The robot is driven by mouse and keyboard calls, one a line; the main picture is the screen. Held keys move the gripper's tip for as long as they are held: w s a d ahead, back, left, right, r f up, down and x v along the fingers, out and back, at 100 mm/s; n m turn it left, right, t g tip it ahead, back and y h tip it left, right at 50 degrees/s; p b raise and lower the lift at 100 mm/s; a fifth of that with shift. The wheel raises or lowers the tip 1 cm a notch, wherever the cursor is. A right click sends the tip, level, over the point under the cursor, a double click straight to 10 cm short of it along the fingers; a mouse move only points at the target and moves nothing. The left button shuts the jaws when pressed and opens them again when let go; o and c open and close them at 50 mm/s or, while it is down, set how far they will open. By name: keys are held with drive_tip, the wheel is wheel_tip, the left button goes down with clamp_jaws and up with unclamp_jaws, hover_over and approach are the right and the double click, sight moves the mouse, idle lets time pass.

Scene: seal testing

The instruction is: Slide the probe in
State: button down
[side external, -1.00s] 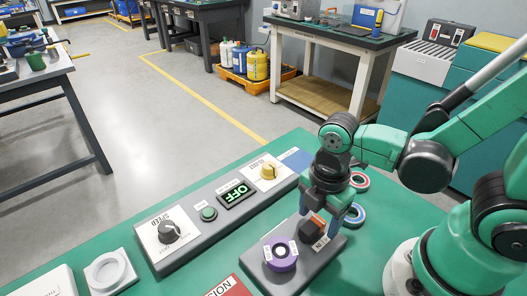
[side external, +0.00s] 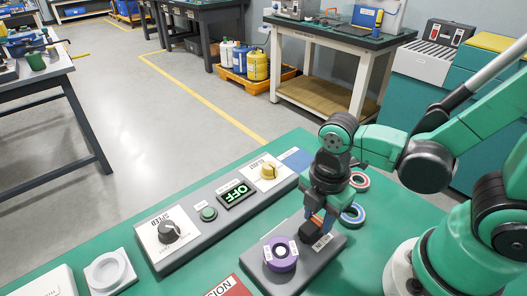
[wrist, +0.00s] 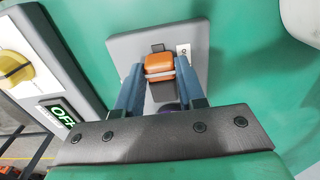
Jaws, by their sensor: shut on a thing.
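A small block with an orange top (wrist: 159,66), which looks like the probe, sits on a dark slide strip of the grey fixture (side external: 300,268). It shows only as a sliver of orange in the side view. My gripper (side external: 319,222) points down over the right end of the fixture. Its blue fingers, also in the wrist view (wrist: 159,74), are closed on both sides of the orange block. A purple ring (side external: 281,256) with white labels sits at the fixture's near-left end. In the wrist view it is mostly hidden behind my gripper.
A grey control panel (side external: 227,222) with knobs, a green button and an OFF display runs left of the fixture. Two ringed discs, one red (side external: 360,182) and one blue (side external: 352,215), lie right of my gripper. A white round holder (side external: 108,271) stands at the left.

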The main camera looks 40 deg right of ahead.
sight(308, 229)
idle(0.9)
drive_tip(key=shift+a, duration=1.4)
drive_tip(key=c, duration=0.5)
unclamp_jaws()
drive_tip(key=shift+d+r, duration=0.1)
drive_tip(key=shift+r, duration=0.05)
drive_tip(key=shift+r, duration=2.7)
drive_tip(key=w+d+r+m+t, duration=0.1)
drive_tip(key=w+d+m+t, duration=0.1)
drive_tip(key=m, duration=0.4)
drive_tip(key=w+d+r+m+t, duration=0.2)
drive_tip(key=d+m, duration=0.1)
drive_tip(key=m, duration=0.3)
drive_tip(key=w+d+r+m+t, duration=0.2)
drive_tip(key=d+m+t, duration=0.1)
drive_tip(key=m, duration=0.3)
drive_tip(key=shift+w, duration=0.35)
